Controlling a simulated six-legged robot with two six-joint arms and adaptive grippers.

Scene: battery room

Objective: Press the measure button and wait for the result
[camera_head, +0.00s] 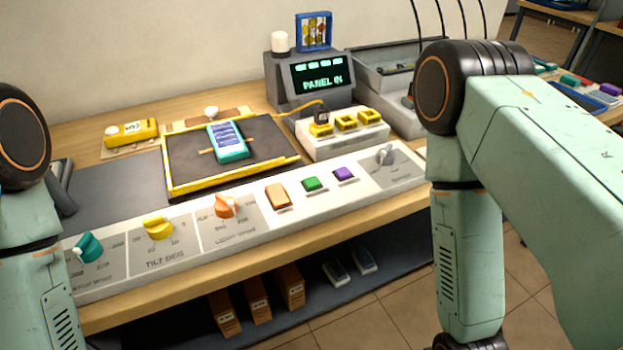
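I cannot read which is the measure button. A dark display (318,74) at the back shows "PANEL IN" in green letters. A small teal-framed panel with blue cells (228,142) lies on the dark plate (190,152) with yellow edges. My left arm shows at the left edge and my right arm at the right. Neither gripper can be made out, and nothing of mine is seen touching a button.
Teal (88,247), yellow (158,227), orange (226,205) and grey (385,155) knobs flank the buttons. A white block with yellow sockets (345,138) stands behind them. A yellow device (131,133) lies at the left. Orange boxes (257,305) stand on the lower shelf.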

